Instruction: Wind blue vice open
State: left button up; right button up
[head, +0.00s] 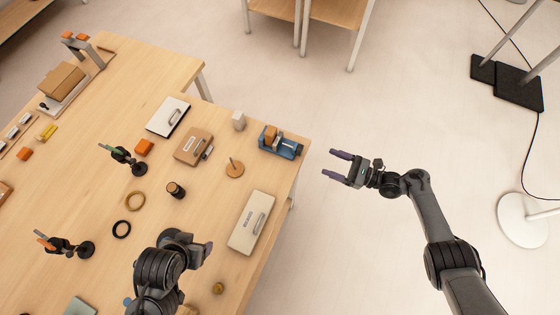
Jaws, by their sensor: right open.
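The blue vice (287,150) sits near the table's far right corner, with a brown block (271,136) at its left part. How far its jaws are apart is too small to tell. My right gripper (336,163) is open and empty, out past the table's right edge, with its fingers pointing left toward the vice. It is apart from the vice. My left gripper (205,252) is low over the table's front part. Its fingers are too hidden to tell if they are open.
On the wooden table (205,220), a light case (251,222) lies in front of the vice. A disc with a peg (235,168), a white block (238,120) and a brown box (193,146) stand to its left. The floor right of the table is clear around my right gripper.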

aim_at(300, 150)
jog(key=x, duration=0.9)
jog(key=shift+w+f+b, duration=0.35)
jog(key=shift+w+f, duration=0.05)
jog(key=shift+f, duration=0.1)
jog(key=c, duration=1)
jog(key=n, duration=0.5)
jog(key=shift+n, duration=0.3)
jog(key=shift+c, duration=0.2)
jog(key=o, duration=1)
jog(key=shift+o, duration=0.2)
